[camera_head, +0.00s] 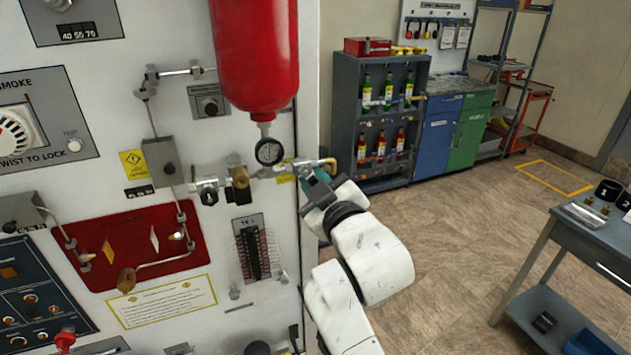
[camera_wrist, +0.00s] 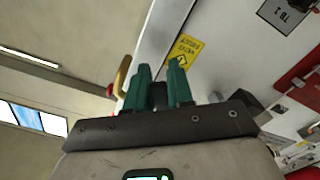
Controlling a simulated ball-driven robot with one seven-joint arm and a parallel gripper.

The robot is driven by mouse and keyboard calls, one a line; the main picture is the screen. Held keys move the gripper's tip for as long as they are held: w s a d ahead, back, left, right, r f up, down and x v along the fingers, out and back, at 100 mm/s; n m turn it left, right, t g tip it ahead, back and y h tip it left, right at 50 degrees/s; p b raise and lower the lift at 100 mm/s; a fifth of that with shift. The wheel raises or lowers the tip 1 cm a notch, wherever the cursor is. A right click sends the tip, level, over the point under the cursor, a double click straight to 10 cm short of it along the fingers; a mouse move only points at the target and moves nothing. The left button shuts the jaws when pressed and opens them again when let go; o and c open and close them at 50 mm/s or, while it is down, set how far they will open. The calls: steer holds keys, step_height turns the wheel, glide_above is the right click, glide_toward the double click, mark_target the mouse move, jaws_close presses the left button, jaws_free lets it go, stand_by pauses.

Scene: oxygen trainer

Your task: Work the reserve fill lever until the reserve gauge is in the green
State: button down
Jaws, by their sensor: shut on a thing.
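A round dark-rimmed gauge (camera_head: 268,151) hangs just below the red cylinder (camera_head: 256,55) in the head view. Its needle and any green zone are too small to read. A pipe run with brass fittings (camera_head: 240,177) goes right from there to a brass lever (camera_head: 325,163) at the panel's right edge. My gripper (camera_head: 308,176) has green fingers and is at the lever, shut on it. In the wrist view my gripper (camera_wrist: 160,82) has a dark piece between its fingers, and a curved brass part (camera_wrist: 122,76) shows beside them. My fingers hide part of the lever.
The white panel (camera_head: 190,110) carries other valves, a red plate (camera_head: 130,245) and a yellow label (camera_wrist: 185,50) near my fingers in the wrist view. A grey bottle rack (camera_head: 345,110) stands behind. A table (camera_head: 560,235) stands at right. The floor between is clear.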

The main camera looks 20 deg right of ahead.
steer(key=shift+a+f+m+b, duration=0.15)
steer(key=shift+a+m+b, duration=0.3)
steer(key=shift+m, duration=0.7)
steer(key=shift+a+f+m+b, duration=0.15)
steer(key=shift+a+m+b, duration=0.25)
steer(key=shift+m, duration=0.7)
steer(key=shift+a+f+m+b, duration=0.15)
steer(key=shift+a+m+b, duration=0.3)
steer(key=shift+m, duration=0.7)
steer(key=c, duration=1.1)
jaws_free()
steer(key=s+b, duration=0.2)
steer(key=s, duration=0.9)
steer(key=shift+w, duration=0.1)
